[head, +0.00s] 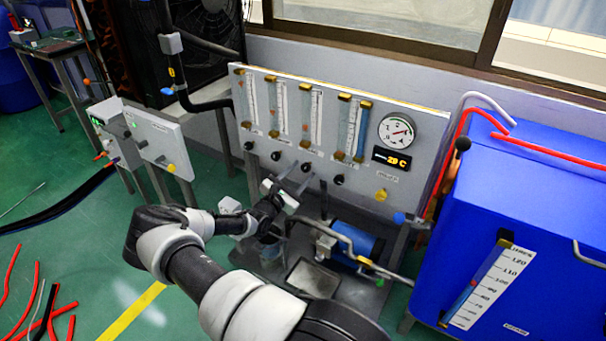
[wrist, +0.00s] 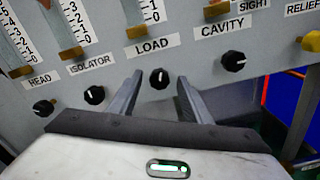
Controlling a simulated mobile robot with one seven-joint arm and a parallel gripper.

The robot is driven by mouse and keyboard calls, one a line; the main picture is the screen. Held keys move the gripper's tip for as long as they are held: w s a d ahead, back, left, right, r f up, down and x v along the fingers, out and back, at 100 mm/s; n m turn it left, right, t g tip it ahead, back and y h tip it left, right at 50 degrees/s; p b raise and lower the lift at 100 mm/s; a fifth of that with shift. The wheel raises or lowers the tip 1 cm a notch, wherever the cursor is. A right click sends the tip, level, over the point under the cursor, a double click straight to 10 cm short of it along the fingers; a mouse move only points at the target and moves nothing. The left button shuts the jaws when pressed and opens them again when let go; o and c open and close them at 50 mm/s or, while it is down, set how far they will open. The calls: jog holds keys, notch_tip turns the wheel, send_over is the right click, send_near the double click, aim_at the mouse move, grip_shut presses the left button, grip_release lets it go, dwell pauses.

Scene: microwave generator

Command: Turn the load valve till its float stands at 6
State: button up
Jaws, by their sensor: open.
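The load valve is a small round black knob (wrist: 159,78) with a white pointer mark, under the LOAD label (wrist: 152,46) on the grey panel. In the wrist view its pointer stands nearly upright. My gripper (wrist: 159,84) is open, one finger on each side of the knob; I cannot tell whether either finger touches it. In the head view my gripper (head: 298,177) is at the panel's lower edge by this knob (head: 306,167). The load tube (head: 311,113) is upright above it. Its float is too small to read in the head view; the wrist view shows only the scale's lower end.
The head knob (wrist: 43,107) and isolator knob (wrist: 95,95) are to the left, the cavity knob (wrist: 233,60) to the right. A yellow relief knob (wrist: 312,41) is farther right. A blue tank (head: 540,190) stands right of the panel, a blue pump (head: 353,240) below it.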

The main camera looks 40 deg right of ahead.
jog(key=shift+x, duration=0.8)
jog(key=c, duration=1.1)
jog(key=shift+n, duration=0.4)
jog(key=n, duration=0.2)
jog(key=shift+n+p, duration=0.3)
jog(key=shift+p, duration=0.05)
jog(key=shift+w+n, duration=0.1)
jog(key=shift+n, duration=1.8)
